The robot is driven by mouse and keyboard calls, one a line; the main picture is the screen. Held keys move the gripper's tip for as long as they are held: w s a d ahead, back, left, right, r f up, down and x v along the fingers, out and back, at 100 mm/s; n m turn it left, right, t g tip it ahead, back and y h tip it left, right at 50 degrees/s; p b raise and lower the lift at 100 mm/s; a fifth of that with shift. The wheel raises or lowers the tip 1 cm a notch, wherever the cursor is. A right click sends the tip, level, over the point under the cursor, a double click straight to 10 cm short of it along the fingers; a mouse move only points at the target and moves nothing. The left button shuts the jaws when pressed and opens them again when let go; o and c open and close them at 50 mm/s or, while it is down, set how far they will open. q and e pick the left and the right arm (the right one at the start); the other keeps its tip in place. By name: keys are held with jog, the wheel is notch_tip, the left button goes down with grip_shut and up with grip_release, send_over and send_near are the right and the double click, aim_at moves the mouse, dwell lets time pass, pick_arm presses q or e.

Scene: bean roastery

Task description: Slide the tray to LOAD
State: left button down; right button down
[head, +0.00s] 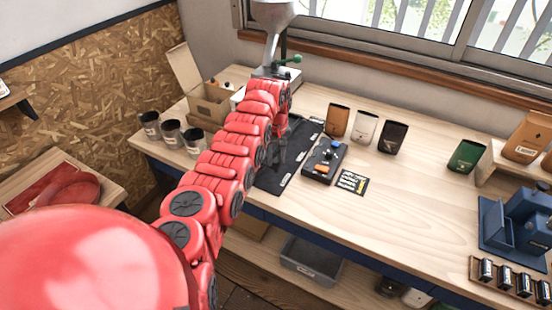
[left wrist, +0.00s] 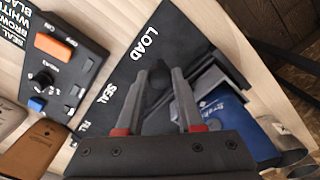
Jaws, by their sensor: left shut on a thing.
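In the left wrist view my left gripper (left wrist: 167,80) is shut on a dark upright knob (left wrist: 159,70). The knob appears to belong to the dark grey tray (left wrist: 232,62), which is partly hidden by the fingers. A blue bag (left wrist: 222,108) lies against the tray. The black mat (left wrist: 165,35) beneath bears the white words LOAD (left wrist: 145,44), SEAL and a partly covered third word. The tray is beside these words; I cannot tell which it lines up with. In the head view my left gripper (head: 278,150) is over the mat (head: 268,182), largely hidden by my arm. My right gripper is out of view.
A control box (head: 323,160) with orange and blue buttons stands right of the mat, beside a label card (head: 352,182). Brown, white and black bags (head: 364,127) stand behind. Dark cups (head: 171,132) stand at left. The bench's middle right is clear.

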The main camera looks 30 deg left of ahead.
pick_arm(q)
jog(key=c, duration=0.9)
grip_release()
jog(key=shift+s+f, duration=0.15)
jog(key=shift+s, duration=0.05)
jog(key=o, duration=0.4)
jog(key=shift+s, duration=0.1)
jog(key=shift+r, duration=0.25)
jog(key=shift+r+b, duration=0.3)
jog(key=shift+r, duration=0.05)
notch_tip(320, 180, up, 16)
jog(key=shift+r+p, duration=0.25)
jog(key=shift+p, duration=0.4)
